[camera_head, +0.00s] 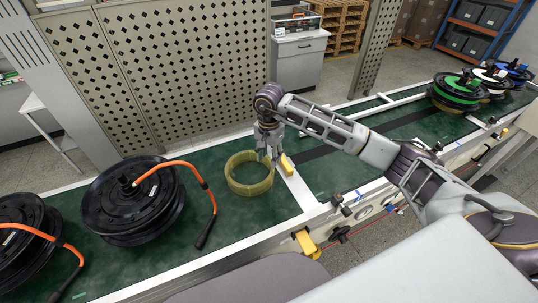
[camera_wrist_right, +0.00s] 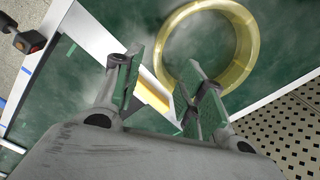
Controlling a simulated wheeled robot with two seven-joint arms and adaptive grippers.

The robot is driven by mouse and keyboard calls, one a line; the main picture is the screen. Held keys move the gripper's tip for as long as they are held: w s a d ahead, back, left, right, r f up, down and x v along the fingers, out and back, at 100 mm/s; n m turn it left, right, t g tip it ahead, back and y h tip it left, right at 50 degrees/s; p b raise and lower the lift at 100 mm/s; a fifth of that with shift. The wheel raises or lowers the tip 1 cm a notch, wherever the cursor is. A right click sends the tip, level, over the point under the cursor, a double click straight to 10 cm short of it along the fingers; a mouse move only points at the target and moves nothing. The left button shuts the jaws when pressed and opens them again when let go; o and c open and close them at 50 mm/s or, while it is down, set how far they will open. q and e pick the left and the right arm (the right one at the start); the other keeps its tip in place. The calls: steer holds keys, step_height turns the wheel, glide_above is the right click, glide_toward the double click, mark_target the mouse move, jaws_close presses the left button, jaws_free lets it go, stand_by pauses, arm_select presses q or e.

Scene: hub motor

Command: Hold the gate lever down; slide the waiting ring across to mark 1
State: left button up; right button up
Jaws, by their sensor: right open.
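The waiting ring (camera_head: 233,183), yellow-green and open-centred, lies flat on the green belt left of the white gate bar (camera_head: 303,194). It also shows in the right wrist view (camera_wrist_right: 251,42). A yellow block (camera_head: 287,165) sits at the bar; in the right wrist view the yellow block (camera_wrist_right: 152,96) appears between the fingers. My right gripper (camera_head: 269,156) is open and points down at the ring's right rim. In the right wrist view my right gripper (camera_wrist_right: 165,85) has one finger overlapping the ring's edge; contact cannot be told. A yellow lever-like piece (camera_head: 307,243) sits on the front rail. My left gripper is out of view.
Black hub motors with orange cables (camera_head: 133,200) stand on the belt at left. Several motors with green, white and blue parts (camera_head: 458,92) stand at the far right. A perforated panel (camera_head: 180,70) borders the back. The belt right of the bar has free room, with blue marks (camera_head: 361,196) on its front rail.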

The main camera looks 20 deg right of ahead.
mark_target(269, 176)
step_height(269, 176, down, 12)
steer(key=shift+r+p, duration=0.25)
steer(key=shift+p, duration=0.55)
steer(key=shift+f, duration=1.05)
steer(key=shift+c, duration=0.5)
jaws_close()
steer(key=shift+r, duration=0.35)
